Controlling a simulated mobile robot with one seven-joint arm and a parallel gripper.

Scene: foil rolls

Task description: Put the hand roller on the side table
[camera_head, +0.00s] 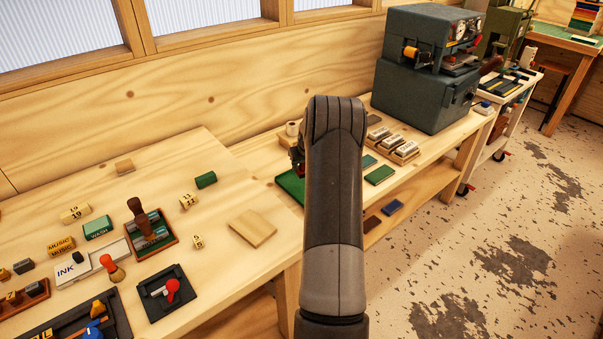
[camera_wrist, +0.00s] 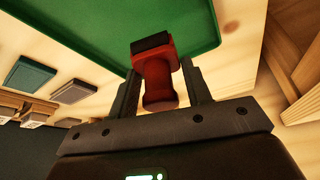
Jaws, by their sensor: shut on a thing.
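In the wrist view my gripper (camera_wrist: 160,68) is shut on a red tool with a black end (camera_wrist: 158,85). Its shape fits a handled tool, but I cannot tell from this angle if it is the hand roller. In the head view my arm hides most of the gripper; a small dark red part (camera_head: 297,157) shows left of the arm, over the bench with the green mat (camera_head: 290,186). The green mat (camera_wrist: 100,25) fills the top of the wrist view behind the tool. A white trolley (camera_head: 487,98) stands at the right, beyond the grey machine; I cannot tell if it is the side table.
The near bench (camera_head: 210,215) holds stamps, a wooden block (camera_head: 252,227) and a black tray with a red knob (camera_head: 166,291). A grey machine (camera_head: 424,75) stands at the back of the farther bench. Green slabs (camera_head: 379,175) and pale blocks lie right of my arm.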

